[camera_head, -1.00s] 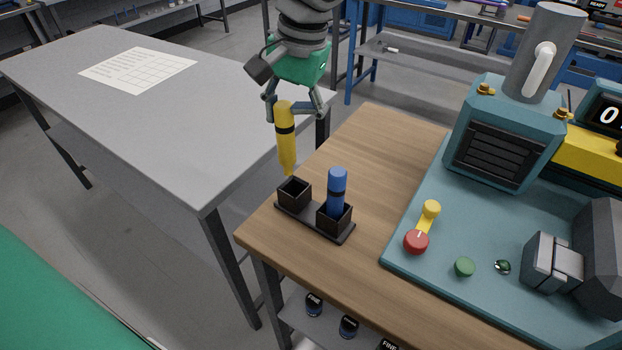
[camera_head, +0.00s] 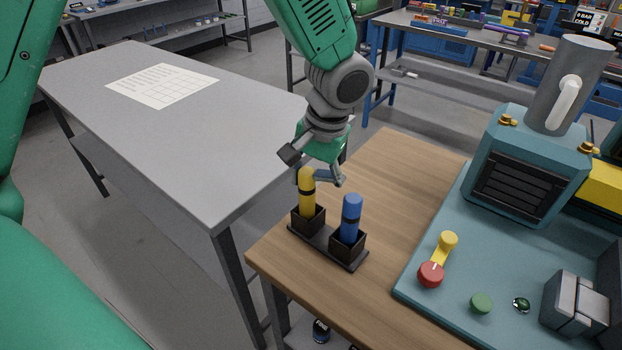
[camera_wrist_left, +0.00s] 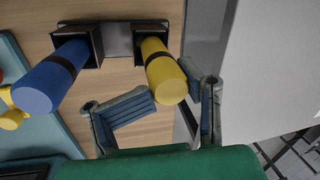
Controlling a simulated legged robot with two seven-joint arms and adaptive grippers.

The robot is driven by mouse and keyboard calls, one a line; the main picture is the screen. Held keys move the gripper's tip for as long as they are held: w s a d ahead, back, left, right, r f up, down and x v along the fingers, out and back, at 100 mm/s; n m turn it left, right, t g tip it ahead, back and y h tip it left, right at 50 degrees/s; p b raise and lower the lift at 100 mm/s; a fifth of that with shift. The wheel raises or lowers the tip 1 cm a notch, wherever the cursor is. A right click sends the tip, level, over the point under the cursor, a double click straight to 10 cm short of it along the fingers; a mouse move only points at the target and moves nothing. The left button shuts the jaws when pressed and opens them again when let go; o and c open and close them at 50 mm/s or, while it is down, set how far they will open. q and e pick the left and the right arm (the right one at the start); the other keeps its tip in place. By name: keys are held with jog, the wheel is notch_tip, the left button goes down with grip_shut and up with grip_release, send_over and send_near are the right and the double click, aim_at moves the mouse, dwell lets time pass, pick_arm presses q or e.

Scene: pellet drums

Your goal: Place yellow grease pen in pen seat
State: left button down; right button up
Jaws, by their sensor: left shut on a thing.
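The yellow grease pen (camera_head: 307,194) stands upright with its lower end inside the left cup of the black pen seat (camera_head: 325,247). A black band circles the pen. My left gripper (camera_head: 319,178) is at the pen's top, shut on it. In the left wrist view, the yellow pen (camera_wrist_left: 160,68) shows between the fingers (camera_wrist_left: 172,88) and reaches into its square cup. A blue pen (camera_head: 351,217) stands in the other cup, and it also shows in the left wrist view (camera_wrist_left: 50,78). The pen's bottom is hidden by the cup walls. My right gripper is not in view.
The pen seat is on a wooden bench (camera_head: 390,170), near its left edge. To the right, a teal machine base (camera_head: 440,290) carries a red knob (camera_head: 431,274) and a grey cylinder (camera_head: 568,85). A grey table (camera_head: 210,170) with a paper sheet (camera_head: 163,85) stands at the left.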

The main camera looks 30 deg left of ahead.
pick_arm(q)
jog(key=shift+d+f, duration=0.15)
jog(key=shift+d, duration=0.05)
jog(key=c, duration=0.6)
grip_release()
jog(key=shift+r, duration=0.2)
jog(key=r, duration=0.4)
jog(key=d+r, duration=0.1)
jog(key=r, duration=0.2)
jog(key=d+r, duration=0.1)
jog(key=r, duration=0.3)
jog(key=shift+w+d+r+p, duration=0.15)
jog(key=shift+w+r+p, duration=0.15)
jog(key=shift+r+p, duration=0.05)
